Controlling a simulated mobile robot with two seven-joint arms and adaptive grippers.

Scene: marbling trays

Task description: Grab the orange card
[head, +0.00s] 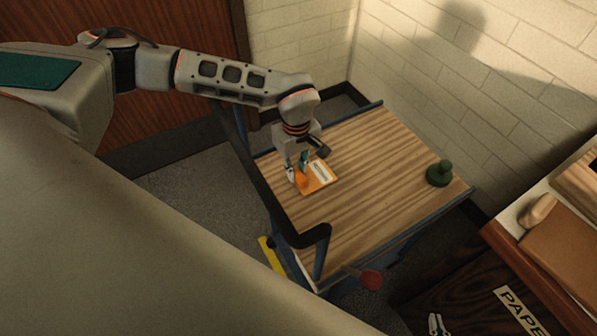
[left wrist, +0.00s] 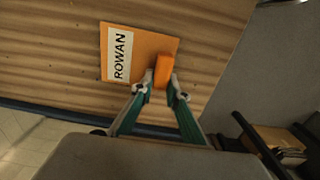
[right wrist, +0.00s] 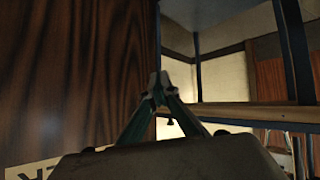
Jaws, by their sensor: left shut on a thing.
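The orange card (head: 319,178) lies on the wooden top of a blue-framed cart (head: 375,150). A white label reading ROWAN shows on the card in the left wrist view (left wrist: 142,45). An upright orange tab (left wrist: 162,70) stands at the card's edge. My left gripper (head: 298,174) points down at the card and is shut on this tab, with a finger on each side (left wrist: 163,84).
A dark green knobbed object (head: 439,174) stands near the cart's right edge. A blue rail and a dark red round knob (head: 370,280) are at the cart's near side. A dark wood cabinet marked PAPER (head: 522,312) is at lower right. A brick wall stands behind.

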